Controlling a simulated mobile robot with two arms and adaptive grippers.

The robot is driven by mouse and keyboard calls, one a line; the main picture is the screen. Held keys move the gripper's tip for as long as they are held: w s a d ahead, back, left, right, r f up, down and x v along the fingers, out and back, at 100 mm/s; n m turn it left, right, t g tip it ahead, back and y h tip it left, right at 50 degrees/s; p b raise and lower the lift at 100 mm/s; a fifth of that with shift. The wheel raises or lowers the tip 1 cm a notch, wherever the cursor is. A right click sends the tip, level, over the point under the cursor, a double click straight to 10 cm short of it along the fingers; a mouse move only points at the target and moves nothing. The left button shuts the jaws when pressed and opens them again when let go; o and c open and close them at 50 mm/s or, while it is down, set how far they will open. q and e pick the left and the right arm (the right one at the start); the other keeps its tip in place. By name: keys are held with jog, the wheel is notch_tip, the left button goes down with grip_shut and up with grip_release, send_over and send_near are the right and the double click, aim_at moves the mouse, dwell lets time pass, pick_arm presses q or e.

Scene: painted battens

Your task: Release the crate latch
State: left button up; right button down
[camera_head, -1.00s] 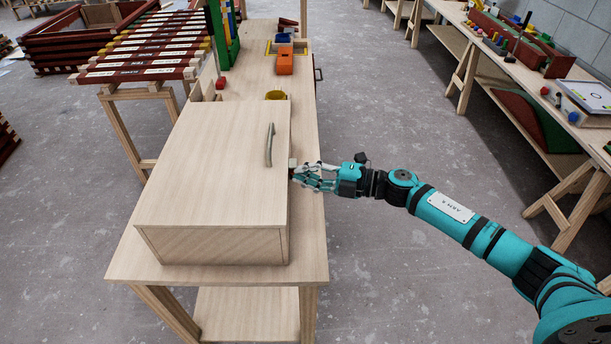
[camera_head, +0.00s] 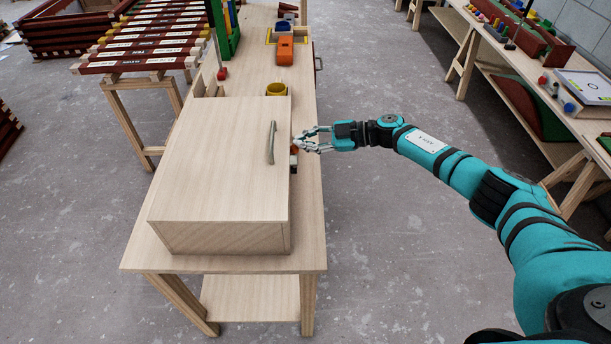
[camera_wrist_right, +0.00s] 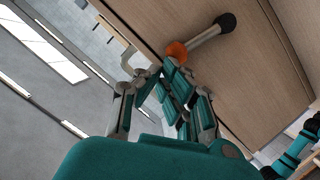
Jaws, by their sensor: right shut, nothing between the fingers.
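The crate is a closed pale wooden box (camera_head: 222,160) on the near end of a wooden table, with a curved grey handle (camera_head: 271,142) near its right edge. The latch shows small on its right side (camera_head: 294,161). In the right wrist view the latch is a grey bar (camera_wrist_right: 205,38) with an orange end (camera_wrist_right: 177,51) and a black knob (camera_wrist_right: 226,22). My right gripper (camera_head: 304,139) is beside the crate's right side, shut and empty. In the wrist view its fingertips (camera_wrist_right: 160,70) are close to the orange end; I cannot tell if they touch. My left gripper is out of view.
Behind the crate stand a yellow cup (camera_head: 277,90) and an orange block (camera_head: 285,51). A rack of dark red battens (camera_head: 145,45) stands at the left. A second bench (camera_head: 520,70) runs along the right. The floor between the tables is clear.

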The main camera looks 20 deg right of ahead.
jog(key=shift+w+d+f+m+g+b, duration=0.15)
jog(key=shift+w+f+m+b, duration=0.05)
jog(key=shift+w+b, duration=0.25)
jog(key=shift+w+d+f+m+g+b, duration=0.1)
jog(key=shift+w+f+m+g+b, duration=0.15)
jog(key=shift+w, duration=0.3)
jog(key=shift+w+r, duration=0.1)
jog(key=shift+r, duration=0.05)
